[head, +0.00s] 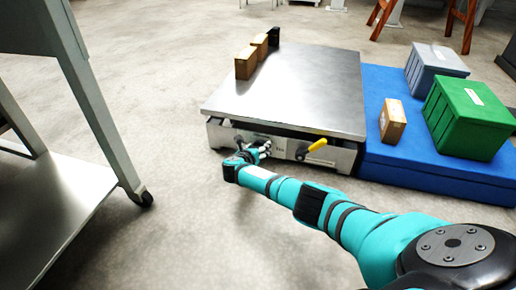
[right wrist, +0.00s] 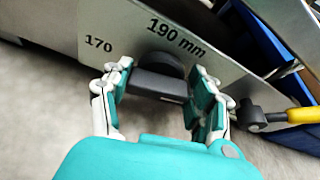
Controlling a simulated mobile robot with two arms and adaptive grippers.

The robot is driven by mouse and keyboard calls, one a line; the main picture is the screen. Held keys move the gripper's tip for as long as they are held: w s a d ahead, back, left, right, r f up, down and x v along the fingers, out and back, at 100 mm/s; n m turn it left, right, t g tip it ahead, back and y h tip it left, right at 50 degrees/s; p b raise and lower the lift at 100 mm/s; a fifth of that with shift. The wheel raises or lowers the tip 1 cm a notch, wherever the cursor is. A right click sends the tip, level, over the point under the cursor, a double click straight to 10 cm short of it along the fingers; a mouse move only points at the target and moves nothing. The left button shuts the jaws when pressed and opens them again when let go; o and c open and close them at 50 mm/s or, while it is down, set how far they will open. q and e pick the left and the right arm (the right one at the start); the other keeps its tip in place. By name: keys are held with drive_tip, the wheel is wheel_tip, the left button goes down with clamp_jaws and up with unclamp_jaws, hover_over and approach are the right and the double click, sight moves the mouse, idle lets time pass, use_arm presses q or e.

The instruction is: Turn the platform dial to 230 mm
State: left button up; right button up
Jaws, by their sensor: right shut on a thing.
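The platform dial (right wrist: 162,72) is a dark round knob with a grip bar on the machine's front panel, in the right wrist view. The panel (right wrist: 215,60) reads "190 mm" above the dial and "170" to its left; no 230 mark shows. My right gripper (right wrist: 160,85) has its two fingers on either side of the bar and is shut on it. In the head view my right gripper (head: 260,152) is at the front of the low platform (head: 290,85), and the dial is mostly hidden there. My left gripper is not in view.
A yellow-handled lever (head: 317,145) sticks out just right of my right gripper. A blue base (head: 430,170) carries a green crate (head: 468,118), a grey crate (head: 433,68) and a small box (head: 392,121). A metal table (head: 60,200) stands at left; floor between is clear.

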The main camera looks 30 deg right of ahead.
drive_tip(key=shift+s+r+m+t+y+p, duration=0.15)
drive_tip(key=shift+m+t+y+p, duration=0.2)
drive_tip(key=shift+m+p, duration=0.35)
drive_tip(key=shift+d+m+t+y+p, duration=0.1)
drive_tip(key=shift+m+t+y+p, duration=0.15)
drive_tip(key=shift+m+p, duration=0.25)
drive_tip(key=shift+f+m+t+y, duration=0.2)
drive_tip(key=shift+m+t+y, duration=0.2)
drive_tip(key=shift+m+t, duration=0.3)
drive_tip(key=shift+s+d+f+m, duration=0.1)
drive_tip(key=shift+f+m, duration=0.05)
drive_tip(key=shift+m, duration=0.65)
drive_tip(key=shift+f+m+t+y+b, duration=0.15)
drive_tip(key=shift+m+t+y+b, duration=0.35)
drive_tip(key=shift+m+t+b, duration=0.35)
drive_tip(key=shift+s+m+t+b, duration=0.1)
drive_tip(key=shift+m+t+b, duration=0.45)
drive_tip(key=shift+m, duration=0.5)
drive_tip(key=shift+m+t, duration=0.6)
drive_tip(key=shift+m, duration=0.4)
drive_tip(key=shift+d+m+t, duration=0.1)
drive_tip(key=shift+m+t, duration=0.7)
drive_tip(key=shift+m, duration=1.1)
